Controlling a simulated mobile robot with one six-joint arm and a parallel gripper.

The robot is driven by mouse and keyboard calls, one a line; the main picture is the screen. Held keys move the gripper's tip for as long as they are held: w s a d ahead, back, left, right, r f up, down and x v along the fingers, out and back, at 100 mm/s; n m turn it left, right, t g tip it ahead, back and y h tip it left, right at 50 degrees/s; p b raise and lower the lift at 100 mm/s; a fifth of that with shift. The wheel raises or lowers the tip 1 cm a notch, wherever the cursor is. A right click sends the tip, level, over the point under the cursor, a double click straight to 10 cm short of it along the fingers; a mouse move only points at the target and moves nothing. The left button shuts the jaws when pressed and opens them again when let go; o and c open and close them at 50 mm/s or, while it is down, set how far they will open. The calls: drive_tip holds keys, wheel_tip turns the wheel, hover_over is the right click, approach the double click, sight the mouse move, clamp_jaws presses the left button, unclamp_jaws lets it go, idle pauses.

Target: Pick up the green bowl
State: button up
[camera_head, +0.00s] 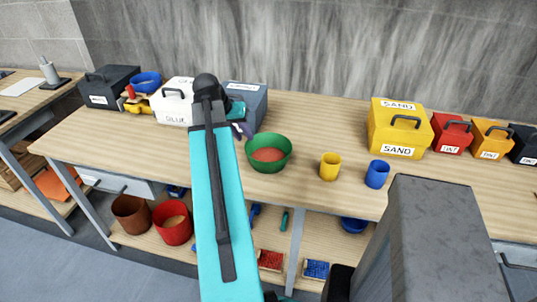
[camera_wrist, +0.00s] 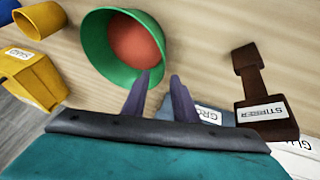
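The green bowl (camera_head: 283,143) stands upright on the wooden table, with reddish-orange material inside. In the wrist view the green bowl (camera_wrist: 94,42) is at the upper centre-left, just beyond the fingertips. My gripper (camera_head: 246,131) is beside the bowl's left rim in the head view.
A yellow cup (camera_head: 330,167) and a blue cup (camera_head: 377,174) stand right of the bowl. A yellow SAND box (camera_head: 398,128) is farther right. A grey-blue box (camera_head: 249,98) and white box (camera_head: 172,103) stand behind my arm. A brown STIRRER block (camera_wrist: 266,110) is at the wrist view's right.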

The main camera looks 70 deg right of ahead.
sight(248, 142)
drive_tip(key=shift+s+d+f, duration=0.1)
drive_tip(key=shift+f, duration=0.15)
drive_tip(key=shift+f, duration=0.1)
drive_tip(key=shift+a+p+x, duration=0.25)
drive_tip(key=shift+p+x, duration=0.55)
drive_tip(key=shift+x, duration=1.8)
clamp_jaws()
